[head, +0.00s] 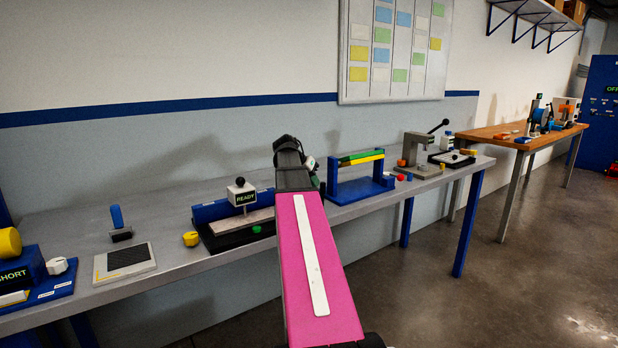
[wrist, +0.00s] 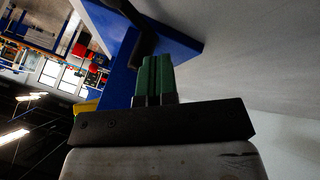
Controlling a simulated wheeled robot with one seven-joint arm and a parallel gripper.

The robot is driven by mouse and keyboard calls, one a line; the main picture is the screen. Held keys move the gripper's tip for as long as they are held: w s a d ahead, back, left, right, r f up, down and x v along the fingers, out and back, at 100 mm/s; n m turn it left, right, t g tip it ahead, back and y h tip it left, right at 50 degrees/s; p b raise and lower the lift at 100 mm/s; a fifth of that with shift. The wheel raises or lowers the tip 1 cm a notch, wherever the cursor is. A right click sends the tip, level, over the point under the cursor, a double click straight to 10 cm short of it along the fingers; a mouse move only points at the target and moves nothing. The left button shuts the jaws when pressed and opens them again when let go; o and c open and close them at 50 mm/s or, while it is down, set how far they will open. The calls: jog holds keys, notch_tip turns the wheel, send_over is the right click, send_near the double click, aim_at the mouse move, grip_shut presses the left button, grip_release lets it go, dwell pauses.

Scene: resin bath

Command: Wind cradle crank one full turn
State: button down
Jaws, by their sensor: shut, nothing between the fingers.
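The cradle (head: 362,189) is a blue frame on the grey bench, with a green bar and a yellow bar across its top. Its left side is close to the end of my arm. In the wrist view its blue part (wrist: 185,43) fills the top middle. A dark, bent bar (wrist: 146,42), which looks like the crank, comes down in front of that blue part. My gripper (wrist: 153,62) has green fingers, shut and empty, with tips at or very near the dark bar. I cannot tell whether they touch. In the head view my arm hides the crank.
Left of my arm stand a fixture with a READY sign (head: 245,197), a yellow knob (head: 191,239) and a dark pad (head: 127,256). Right of the cradle are a small red ball (head: 400,178) and a lever press (head: 417,152). The floor (head: 480,290) in front is clear.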

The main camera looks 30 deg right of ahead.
jog(key=shift+d+f, duration=0.1)
jog(key=shift+s+d, duration=0.25)
jog(key=shift+d, duration=0.55)
